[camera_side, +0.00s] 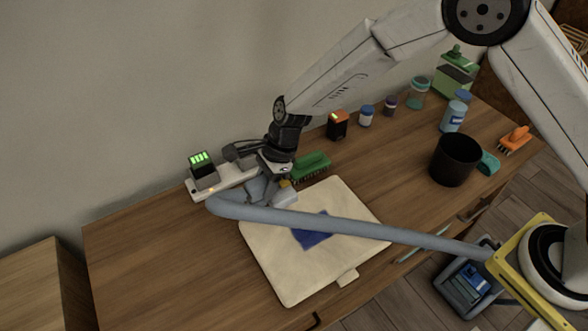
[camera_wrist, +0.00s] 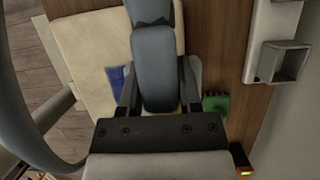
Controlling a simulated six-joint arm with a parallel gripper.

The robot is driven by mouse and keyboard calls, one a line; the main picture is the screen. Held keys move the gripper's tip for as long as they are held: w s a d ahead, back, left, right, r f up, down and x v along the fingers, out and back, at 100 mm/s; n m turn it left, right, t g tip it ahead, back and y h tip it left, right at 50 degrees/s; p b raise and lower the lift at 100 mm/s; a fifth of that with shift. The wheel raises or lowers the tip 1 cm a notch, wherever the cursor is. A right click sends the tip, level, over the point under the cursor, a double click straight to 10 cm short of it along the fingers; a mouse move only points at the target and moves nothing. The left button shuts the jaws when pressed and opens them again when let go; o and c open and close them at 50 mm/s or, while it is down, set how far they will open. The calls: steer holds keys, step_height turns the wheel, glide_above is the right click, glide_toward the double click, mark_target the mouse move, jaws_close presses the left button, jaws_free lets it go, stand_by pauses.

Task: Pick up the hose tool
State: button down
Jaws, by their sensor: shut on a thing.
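The hose tool (camera_side: 262,190) is a grey-blue piece near the left end of the desk, with a thick grey-blue hose (camera_side: 335,224) curving from it toward the lower right. My gripper (camera_side: 270,177) is shut on it, beside the upper left corner of a cream mat (camera_side: 285,277). In the wrist view the hose tool (camera_wrist: 155,68) lies between the two fingers of my gripper (camera_wrist: 158,92). I cannot tell whether the tool touches the desk.
A white strip (camera_side: 238,177) with a lit block stands left of my gripper. A green brush (camera_side: 310,165) is close on its right. A black cup (camera_side: 455,160) and several bottles stand farther right. The hose crosses the mat with its blue patch (camera_side: 312,238).

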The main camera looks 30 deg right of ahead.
mark_target(271, 202)
steer(key=shift+s+d+r, duration=0.35)
steer(key=shift+s+d, duration=0.05)
steer(key=shift+s, duration=0.3)
steer(key=shift+s+d+r, duration=0.35)
steer(key=shift+s, duration=0.35)
steer(key=c, duration=1)
jaws_free()
jaws_close()
